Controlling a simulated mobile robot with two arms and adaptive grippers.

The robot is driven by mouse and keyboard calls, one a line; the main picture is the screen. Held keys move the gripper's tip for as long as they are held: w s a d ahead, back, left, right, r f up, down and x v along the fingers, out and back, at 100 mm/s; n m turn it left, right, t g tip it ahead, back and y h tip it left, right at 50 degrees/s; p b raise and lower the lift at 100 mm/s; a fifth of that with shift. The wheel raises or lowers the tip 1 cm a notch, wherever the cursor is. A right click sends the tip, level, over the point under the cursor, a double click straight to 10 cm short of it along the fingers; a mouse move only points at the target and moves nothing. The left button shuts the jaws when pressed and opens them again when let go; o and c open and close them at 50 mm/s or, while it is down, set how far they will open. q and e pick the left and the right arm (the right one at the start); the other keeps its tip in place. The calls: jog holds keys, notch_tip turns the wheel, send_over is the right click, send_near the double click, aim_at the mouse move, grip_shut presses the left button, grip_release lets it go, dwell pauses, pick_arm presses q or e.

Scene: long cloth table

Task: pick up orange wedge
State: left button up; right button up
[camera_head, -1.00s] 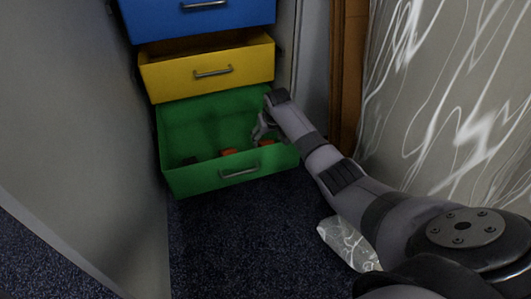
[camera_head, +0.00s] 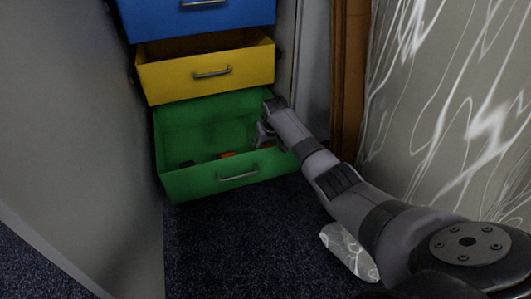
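The green drawer (camera_head: 190,184) is pulled open at the bottom of the drawer unit. Inside it lies a small orange-red piece (camera_head: 227,155) near the middle of the front wall. Another orange-red piece (camera_head: 267,146) shows only slightly by the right gripper, and a dark item (camera_head: 187,163) lies at the left. I cannot tell which piece is the orange wedge. My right gripper (camera_head: 262,138) reaches down into the right side of the drawer. Its fingers are small and partly hidden, so their opening is unclear. My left gripper is not in view.
The yellow drawer (camera_head: 160,80) above is partly open, and the blue drawer (camera_head: 160,22) is above that. A grey panel (camera_head: 80,130) stands close on the left. A patterned cloth (camera_head: 430,100) hangs at the right.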

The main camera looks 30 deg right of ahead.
jog(key=c, duration=0.9)
jog(key=shift+c, duration=0.2)
jog(key=shift+r, duration=0.2)
